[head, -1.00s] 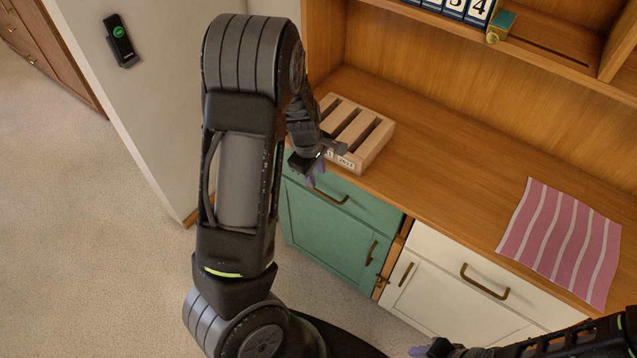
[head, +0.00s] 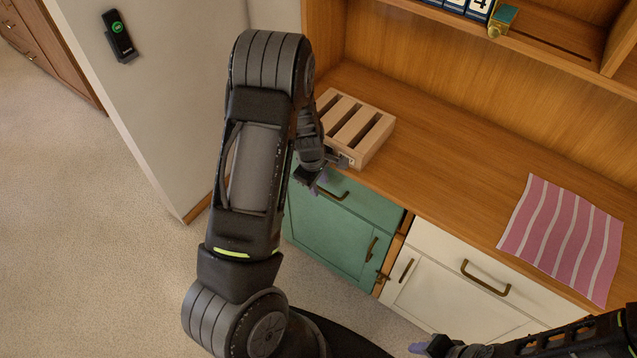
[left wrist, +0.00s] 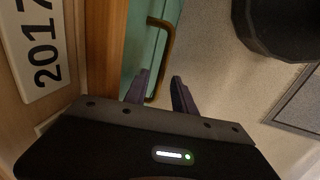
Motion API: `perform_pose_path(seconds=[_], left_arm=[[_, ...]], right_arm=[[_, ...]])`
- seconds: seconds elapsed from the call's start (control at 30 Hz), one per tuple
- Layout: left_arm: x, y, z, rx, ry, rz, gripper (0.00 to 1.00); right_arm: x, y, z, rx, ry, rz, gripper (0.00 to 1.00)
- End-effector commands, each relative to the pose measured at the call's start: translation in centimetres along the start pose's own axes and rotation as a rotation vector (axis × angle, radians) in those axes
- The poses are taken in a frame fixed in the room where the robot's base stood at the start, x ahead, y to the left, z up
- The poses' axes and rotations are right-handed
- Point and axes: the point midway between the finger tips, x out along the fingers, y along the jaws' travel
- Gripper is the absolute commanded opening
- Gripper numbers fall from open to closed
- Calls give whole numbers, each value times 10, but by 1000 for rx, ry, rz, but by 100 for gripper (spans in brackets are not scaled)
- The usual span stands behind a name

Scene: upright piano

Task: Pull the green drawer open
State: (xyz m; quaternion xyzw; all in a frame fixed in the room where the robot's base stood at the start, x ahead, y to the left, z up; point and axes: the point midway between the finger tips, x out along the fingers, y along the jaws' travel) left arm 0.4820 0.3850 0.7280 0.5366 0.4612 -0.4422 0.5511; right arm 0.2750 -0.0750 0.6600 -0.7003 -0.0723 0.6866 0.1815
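The green drawer (head: 376,207) is shut, at the top of the green cabinet under the wooden counter in the head view. Its bronze handle (head: 334,196) is partly covered by my left gripper (head: 318,184). In the left wrist view the handle (left wrist: 167,38) runs down towards my left fingers (left wrist: 160,88). The purple fingers are apart, with the handle's lower end close to the gap between them. I cannot tell whether they touch it. My right gripper (head: 424,349) shows only in part at the bottom edge of the head view, and its state is unclear.
A slotted wooden block (head: 358,126) sits on the counter just above the drawer; its "2017" label (left wrist: 40,55) is close in the left wrist view. A pink striped cloth (head: 562,238) lies at the right. A white drawer (head: 458,262) adjoins the green cabinet.

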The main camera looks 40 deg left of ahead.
Motion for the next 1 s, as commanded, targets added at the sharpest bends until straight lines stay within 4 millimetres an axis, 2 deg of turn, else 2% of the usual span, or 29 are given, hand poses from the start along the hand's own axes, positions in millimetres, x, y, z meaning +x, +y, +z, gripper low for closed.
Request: perform_pose_path(seconds=[0.23, 0.6, 1.0], left_arm=[[0, 0, 0, 1, 0, 0, 30], [0, 0, 0, 1, 0, 0, 0], [0, 0, 0, 1, 0, 0, 0]], right_arm=[[0, 0, 0, 0, 0, 0, 36], [0, 0, 0, 0, 0, 0, 36], [0, 0, 0, 0, 0, 0, 36]])
